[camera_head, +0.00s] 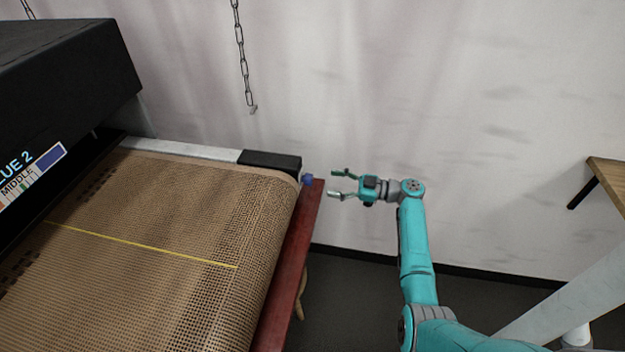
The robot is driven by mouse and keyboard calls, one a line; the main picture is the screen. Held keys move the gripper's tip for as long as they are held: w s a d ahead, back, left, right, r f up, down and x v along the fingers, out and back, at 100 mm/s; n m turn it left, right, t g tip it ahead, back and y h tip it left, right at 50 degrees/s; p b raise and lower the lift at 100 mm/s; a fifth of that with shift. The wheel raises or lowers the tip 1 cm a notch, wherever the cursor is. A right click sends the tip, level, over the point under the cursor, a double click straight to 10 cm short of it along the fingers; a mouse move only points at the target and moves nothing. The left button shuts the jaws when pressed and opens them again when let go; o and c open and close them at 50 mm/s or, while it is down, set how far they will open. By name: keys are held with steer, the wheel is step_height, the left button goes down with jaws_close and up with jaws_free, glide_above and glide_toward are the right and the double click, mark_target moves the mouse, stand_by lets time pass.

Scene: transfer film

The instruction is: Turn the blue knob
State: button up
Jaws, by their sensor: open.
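The blue knob (307,179) is small and sits at the far right corner of the conveyor machine, beside a black end block (270,160). My gripper (338,184) is to the right of the knob, with its fingers pointing left toward it. The fingers are spread apart and empty, with a small gap between the fingertips and the knob in the picture. The exact depth between them is hard to tell. The knob's markings and angle are too small to make out.
The brown mesh belt (180,240) with a yellow line fills the left. A red side board (292,275) runs along its right edge. A black housing (60,85) stands over the belt. A chain (241,50) hangs before the wall. A wooden table (608,180) is at the right.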

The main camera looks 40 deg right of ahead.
mark_target(307, 179)
steer(key=x, duration=0.7)
steer(key=shift+w+a, duration=0.1)
steer(key=c, duration=1.1)
